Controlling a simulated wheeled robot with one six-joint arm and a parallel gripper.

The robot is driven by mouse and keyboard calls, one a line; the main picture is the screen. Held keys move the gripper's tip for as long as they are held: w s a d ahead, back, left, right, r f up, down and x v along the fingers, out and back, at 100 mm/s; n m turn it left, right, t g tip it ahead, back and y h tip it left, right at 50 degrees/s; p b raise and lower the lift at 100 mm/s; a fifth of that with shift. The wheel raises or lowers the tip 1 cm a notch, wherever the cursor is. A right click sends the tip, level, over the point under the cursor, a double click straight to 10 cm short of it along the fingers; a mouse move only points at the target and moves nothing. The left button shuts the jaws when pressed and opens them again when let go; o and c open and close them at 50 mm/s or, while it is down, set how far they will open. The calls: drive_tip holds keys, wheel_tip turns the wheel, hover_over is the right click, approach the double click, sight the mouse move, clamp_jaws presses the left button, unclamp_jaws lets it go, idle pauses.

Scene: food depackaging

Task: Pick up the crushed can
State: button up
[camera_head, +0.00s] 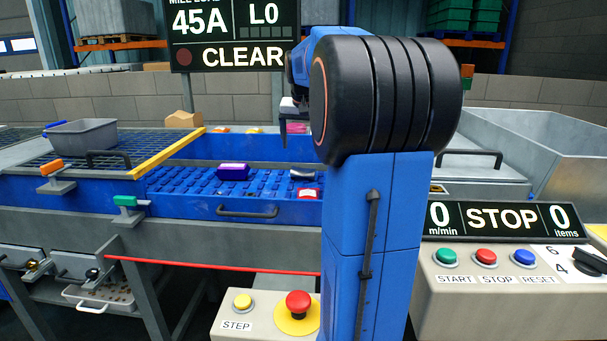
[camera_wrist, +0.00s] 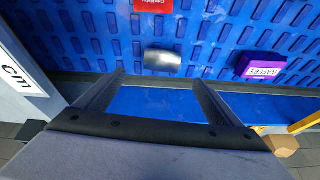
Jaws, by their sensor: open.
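The can (camera_wrist: 163,61) shows in the wrist view as a small silver cylinder lying on the blue ribbed belt (camera_wrist: 75,45). In the head view a small grey-white piece on the belt (camera_head: 303,174) looks like the same can. My gripper (camera_wrist: 158,80) is open in the wrist view, its two dark fingers spread apart with the can just past their tips, between their lines. Nothing is between the fingers. In the head view my arm hides most of the gripper, and one finger (camera_head: 283,130) shows above the belt's far side.
A purple box (camera_wrist: 261,66) and a red packet (camera_wrist: 153,5) lie on the belt near the can; the head view shows the purple box (camera_head: 232,172) and red packet (camera_head: 308,194) too. Blue side walls edge the belt. A grey bin (camera_head: 83,135) stands at left.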

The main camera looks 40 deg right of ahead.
hover_over(303, 169)
drive_tip(key=s+a, duration=0.1)
drive_tip(key=s, duration=0.1)
drive_tip(key=f, duration=0.6)
drive_tip(key=shift+a, duration=0.2)
drive_tip(key=shift+w+x, duration=0.15)
drive_tip(key=shift+x, duration=1.2)
drive_tip(key=shift+w+x, duration=0.1)
drive_tip(key=shift+x, duration=1.25)
drive_tip(key=shift+r, duration=0.15)
drive_tip(key=c, duration=1.1)
drive_tip(key=shift+c, duration=0.2)
drive_tip(key=shift+r, duration=0.1)
